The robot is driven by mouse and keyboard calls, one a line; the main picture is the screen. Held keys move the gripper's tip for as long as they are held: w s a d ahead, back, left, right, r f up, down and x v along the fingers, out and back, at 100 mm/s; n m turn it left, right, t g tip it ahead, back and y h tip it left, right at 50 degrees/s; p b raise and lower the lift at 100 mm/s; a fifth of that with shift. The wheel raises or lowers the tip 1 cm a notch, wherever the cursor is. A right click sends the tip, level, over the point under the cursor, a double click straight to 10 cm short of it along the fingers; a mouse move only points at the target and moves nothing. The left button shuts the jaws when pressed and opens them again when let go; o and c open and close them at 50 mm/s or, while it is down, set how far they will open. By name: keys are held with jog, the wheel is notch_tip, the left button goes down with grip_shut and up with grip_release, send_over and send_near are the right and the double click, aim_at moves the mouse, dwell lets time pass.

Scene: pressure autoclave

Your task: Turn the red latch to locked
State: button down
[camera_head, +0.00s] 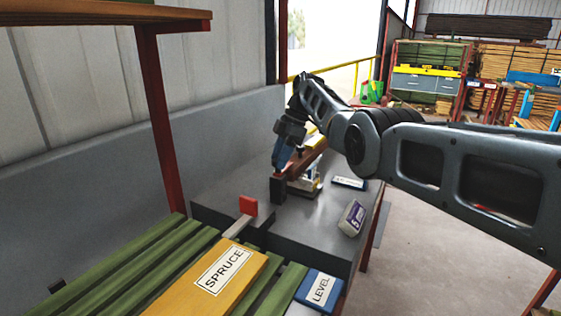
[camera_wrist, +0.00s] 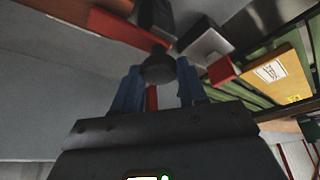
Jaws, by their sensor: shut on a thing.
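A brown-red bar (camera_head: 309,157), which looks like the red latch, slants over the dark grey bench top beside a black upright block (camera_head: 277,190). It also shows at the top of the wrist view (camera_wrist: 112,27) and runs toward a dark round knob (camera_wrist: 158,68). My gripper (camera_head: 285,166) points down by the block, its blue fingers on either side of the knob in the wrist view (camera_wrist: 159,72). It is shut on the knob. A narrow red piece shows between the fingers. Whether it belongs to the bar is hidden.
A red block (camera_head: 248,206) at the end of a pale bar stands left of my gripper. A purple-and-white box (camera_head: 351,217) and a small labelled box (camera_head: 350,183) lie to the right. A yellow SPRUCE board (camera_head: 212,278) and a blue LEVEL box (camera_head: 319,289) are in front.

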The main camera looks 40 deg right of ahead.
dwell(0.3)
jog(key=c, duration=0.6)
grip_release()
jog(key=shift+c, duration=0.2)
jog(key=shift+r, duration=0.1)
jog(key=v, duration=0.7)
jog(key=shift+d+r, duration=0.15)
jog(key=shift+r, duration=0.1)
